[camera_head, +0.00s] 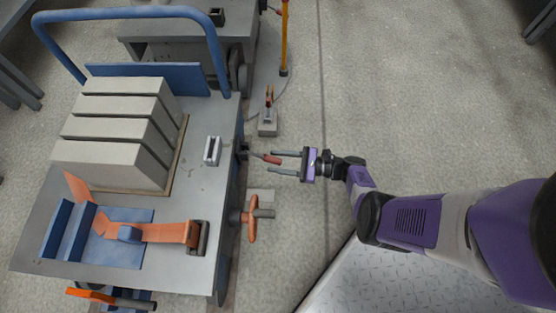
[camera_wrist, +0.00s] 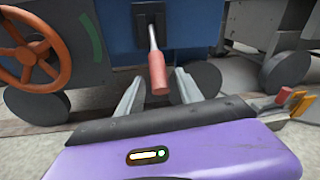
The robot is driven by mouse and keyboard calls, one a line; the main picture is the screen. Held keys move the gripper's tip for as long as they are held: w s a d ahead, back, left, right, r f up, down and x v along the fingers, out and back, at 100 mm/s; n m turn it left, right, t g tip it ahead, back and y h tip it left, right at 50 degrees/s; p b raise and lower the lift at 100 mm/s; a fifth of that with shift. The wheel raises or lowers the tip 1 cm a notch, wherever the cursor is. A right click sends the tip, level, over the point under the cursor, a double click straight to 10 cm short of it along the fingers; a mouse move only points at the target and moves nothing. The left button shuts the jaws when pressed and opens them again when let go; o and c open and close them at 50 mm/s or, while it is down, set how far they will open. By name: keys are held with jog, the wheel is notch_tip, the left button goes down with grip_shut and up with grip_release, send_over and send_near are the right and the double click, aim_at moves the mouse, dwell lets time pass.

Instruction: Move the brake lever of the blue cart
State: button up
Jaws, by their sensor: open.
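The blue cart (camera_head: 228,165) stands at the left with its grey top and blue push handle. Its brake lever, with a red grip (camera_head: 267,158), sticks out from the cart's right side. In the wrist view the red grip (camera_wrist: 158,78) hangs on a metal rod from a dark bracket on the blue side. My gripper (camera_head: 271,162) is open, with its fingers pointing left at the cart. In the head view the red grip lies between the finger ends. In the wrist view the grip shows between the fingers (camera_wrist: 158,95), and contact cannot be told.
An orange handwheel (camera_head: 252,218) juts from the cart's side near the lever. Grey blocks (camera_head: 118,130) and an orange strap (camera_head: 160,232) are on the cart. A small floor box with red-tipped levers (camera_head: 268,124) and a yellow post (camera_head: 285,40) stand beyond. Floor at the right is clear.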

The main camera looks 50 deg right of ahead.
jog(key=v, duration=0.7)
jog(key=shift+s+d, duration=0.2)
jog(key=shift+s, duration=0.15)
dwell(0.5)
